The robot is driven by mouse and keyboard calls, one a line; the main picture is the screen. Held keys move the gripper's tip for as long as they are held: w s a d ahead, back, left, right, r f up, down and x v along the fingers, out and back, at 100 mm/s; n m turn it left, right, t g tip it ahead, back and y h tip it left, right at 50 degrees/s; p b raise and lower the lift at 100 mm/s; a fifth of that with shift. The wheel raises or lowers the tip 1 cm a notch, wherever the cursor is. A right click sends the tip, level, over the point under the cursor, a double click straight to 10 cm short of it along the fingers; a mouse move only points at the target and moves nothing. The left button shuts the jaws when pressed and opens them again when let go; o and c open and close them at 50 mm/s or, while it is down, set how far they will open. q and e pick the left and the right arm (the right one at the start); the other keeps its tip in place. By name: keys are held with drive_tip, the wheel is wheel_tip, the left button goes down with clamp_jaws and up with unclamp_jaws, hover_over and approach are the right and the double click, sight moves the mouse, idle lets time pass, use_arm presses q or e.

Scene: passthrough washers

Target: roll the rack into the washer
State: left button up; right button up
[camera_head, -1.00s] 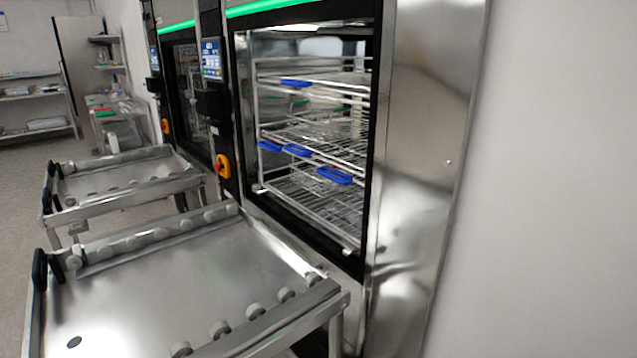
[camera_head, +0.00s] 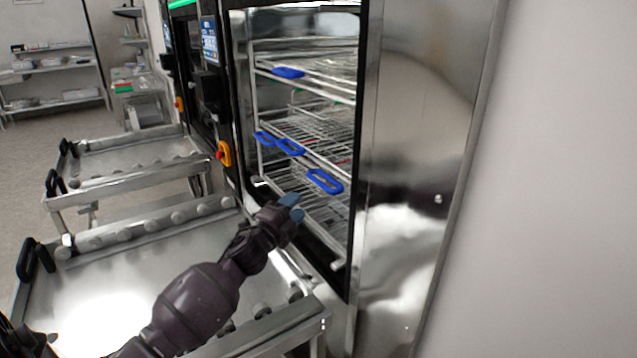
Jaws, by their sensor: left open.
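The wire rack (camera_head: 318,130) with several blue handles stands inside the washer (camera_head: 366,150), seen through its open front. Its shelves carry items too small to tell. My left gripper (camera_head: 293,207), with blue fingertips, is open and empty. In the picture it lies in front of the rack's lower front edge, below the blue handles. I cannot tell whether it touches the rack. The steel roller cart (camera_head: 190,262) stands empty in front of the washer, under my left arm. My right gripper is not in view.
A second roller cart (camera_head: 130,165) stands further back at the left, before another washer. A red and yellow switch (camera_head: 224,153) and a screen (camera_head: 209,40) sit on the panel between the washers. Shelves (camera_head: 50,75) stand at the far wall. Open floor lies left.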

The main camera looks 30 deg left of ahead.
sight(318, 181)
use_arm(q)
drive_tip(key=w, duration=0.3)
drive_tip(key=w+r, duration=0.1)
drive_tip(key=w, duration=0.3)
drive_tip(key=w+r, duration=0.1)
drive_tip(key=w, duration=0.2)
drive_tip(key=shift+w+d, duration=0.1)
drive_tip(key=shift+w, duration=0.3)
drive_tip(key=shift+c, duration=0.3)
clamp_jaws()
drive_tip(key=shift+w+d+b, duration=0.1)
drive_tip(key=shift+w+b, duration=0.05)
drive_tip(key=shift+b, duration=0.15)
drive_tip(key=w+d+b, duration=0.3)
drive_tip(key=w, duration=0.5)
drive_tip(key=shift+w+d+r, duration=0.15)
drive_tip(key=shift+d, duration=0.05)
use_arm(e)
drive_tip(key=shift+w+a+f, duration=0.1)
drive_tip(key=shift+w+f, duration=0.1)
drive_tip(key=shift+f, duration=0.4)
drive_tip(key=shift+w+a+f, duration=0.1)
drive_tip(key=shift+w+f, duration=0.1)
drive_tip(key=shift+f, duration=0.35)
